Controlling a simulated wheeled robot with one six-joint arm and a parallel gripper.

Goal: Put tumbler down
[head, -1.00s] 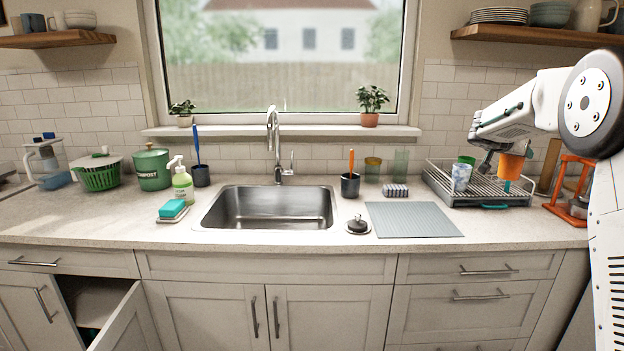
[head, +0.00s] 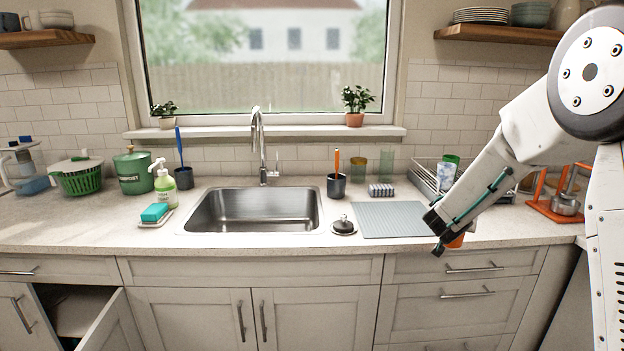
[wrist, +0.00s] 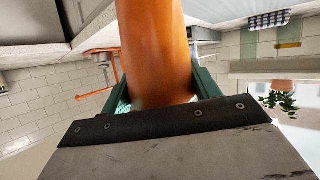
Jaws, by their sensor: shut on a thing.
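My gripper (head: 445,238) is shut on an orange tumbler (head: 456,241). In the head view the tumbler is mostly hidden behind the gripper, in front of the counter's front edge at the right. In the wrist view the orange tumbler (wrist: 155,50) fills the upper middle, between the green fingers of my gripper (wrist: 160,95). The gap between the tumbler and the counter (head: 290,243) cannot be told.
A grey ribbed mat (head: 385,220) lies left of my gripper, bare. The dish rack (head: 510,190) behind my arm holds a patterned cup (head: 445,175) and a green cup (head: 451,160). An orange stand (head: 545,208) is at the right. The sink (head: 252,210) is empty.

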